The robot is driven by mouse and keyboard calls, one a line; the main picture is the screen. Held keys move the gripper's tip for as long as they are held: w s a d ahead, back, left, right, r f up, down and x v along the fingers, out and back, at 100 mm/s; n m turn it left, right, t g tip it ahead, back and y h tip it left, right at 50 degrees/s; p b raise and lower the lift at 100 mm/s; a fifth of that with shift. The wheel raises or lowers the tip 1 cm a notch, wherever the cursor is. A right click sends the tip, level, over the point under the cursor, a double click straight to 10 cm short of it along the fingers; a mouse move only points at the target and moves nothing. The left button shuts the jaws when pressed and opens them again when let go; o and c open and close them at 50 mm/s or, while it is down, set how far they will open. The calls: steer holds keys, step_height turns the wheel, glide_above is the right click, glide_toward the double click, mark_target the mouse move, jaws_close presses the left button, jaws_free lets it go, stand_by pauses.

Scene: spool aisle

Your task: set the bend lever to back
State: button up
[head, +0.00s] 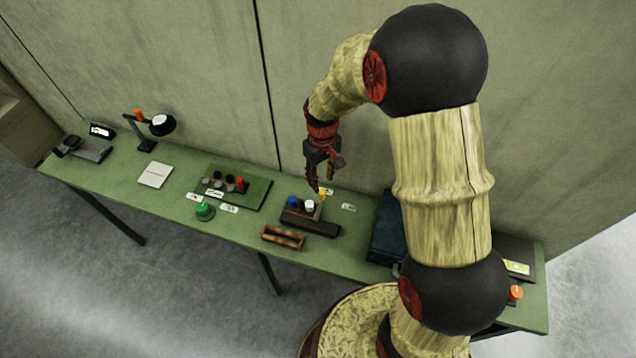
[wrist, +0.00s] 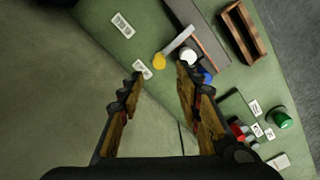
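A dark block-shaped device (head: 296,217) on the green bench carries a blue knob (head: 293,201), a white knob (head: 309,205) and a yellow knob (head: 322,195). In the wrist view a pale grey bar (wrist: 181,40) runs beside the yellow knob (wrist: 159,61) and the white knob (wrist: 188,56). No readable label tells which part is the bend lever. My gripper (wrist: 160,76) is open and empty, pointing down above the device. The yellow knob shows between and beyond its fingertips. The right finger partly covers the blue knob (wrist: 206,75).
A brown open tray (head: 286,238) lies in front of the device. A green panel (head: 246,190) with several knobs and a green button (head: 204,211) stand to the left. A dark blue box (head: 386,230) stands right. The wall is close behind.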

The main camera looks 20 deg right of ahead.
mark_target(322, 192)
steer(key=shift+s+d+f, duration=0.15)
steer(key=shift+s+f, duration=0.1)
steer(key=shift+s, duration=0.15)
step_height(322, 192, down, 7)
steer(key=shift+w+b, duration=0.15)
steer(key=shift+b, duration=0.45)
steer(key=shift+c, duration=0.9)
jaws_close()
